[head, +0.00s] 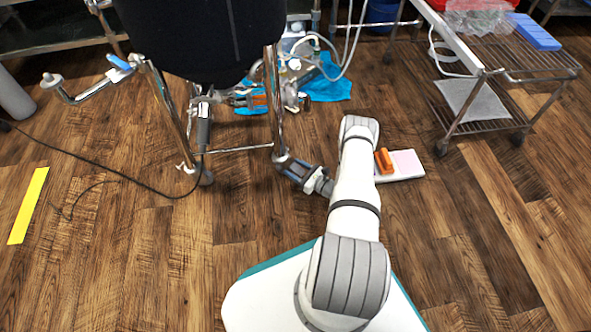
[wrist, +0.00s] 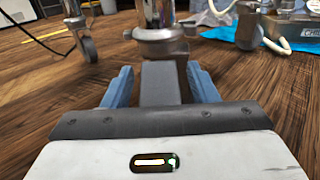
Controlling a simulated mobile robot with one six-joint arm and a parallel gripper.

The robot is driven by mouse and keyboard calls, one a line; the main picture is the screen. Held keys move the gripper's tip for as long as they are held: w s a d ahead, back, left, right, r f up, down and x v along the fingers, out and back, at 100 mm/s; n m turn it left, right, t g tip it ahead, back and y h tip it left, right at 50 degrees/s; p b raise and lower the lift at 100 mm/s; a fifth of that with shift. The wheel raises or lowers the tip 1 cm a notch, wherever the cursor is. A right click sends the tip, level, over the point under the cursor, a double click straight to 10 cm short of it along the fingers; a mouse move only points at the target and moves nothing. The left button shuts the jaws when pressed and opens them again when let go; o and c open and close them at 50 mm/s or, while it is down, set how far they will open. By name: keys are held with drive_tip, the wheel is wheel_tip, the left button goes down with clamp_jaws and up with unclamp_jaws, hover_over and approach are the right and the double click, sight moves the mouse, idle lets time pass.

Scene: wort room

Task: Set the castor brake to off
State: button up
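The nearest castor (wrist: 160,45) sits at the foot of a shiny metal leg of the black vessel (head: 205,35). In the wrist view it is straight ahead of my gripper (wrist: 158,70), with a small lever-like tip (wrist: 128,34) sticking out to its left. My gripper also shows low by that leg's foot in the head view (head: 290,168). Its two blue fingers are apart, with a dark grey bar between them. I see nothing held. The fingers hide the castor's lower part, and I cannot tell whether they touch it or how the brake is set.
Another castor (head: 205,177) stands on the left leg, also seen in the wrist view (wrist: 88,48). A black cable runs over the floor there. A white tray (head: 405,165) with an orange item lies right of my arm. A wire cart (head: 490,90) stands further right. Floor in front is clear.

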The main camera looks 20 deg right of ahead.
drive_tip(key=c, duration=0.9)
drive_tip(key=shift+r, duration=0.15)
drive_tip(key=shift+r+g+h+p, duration=0.3)
drive_tip(key=shift+g+p, duration=0.2)
drive_tip(key=shift+p, duration=0.2)
drive_tip(key=shift+s+d+r+g+h+p, duration=0.1)
drive_tip(key=shift+r+g+h+p, duration=0.3)
drive_tip(key=shift+g+p, duration=0.65)
drive_tip(key=g+h+p, duration=0.1)
drive_tip(key=g+p, duration=0.1)
drive_tip(key=shift+r+h+p, duration=0.15)
drive_tip(key=shift+h+p, duration=0.15)
drive_tip(key=shift+g+h+p, duration=0.5)
drive_tip(key=shift+g, duration=0.45)
drive_tip(key=o, duration=1)
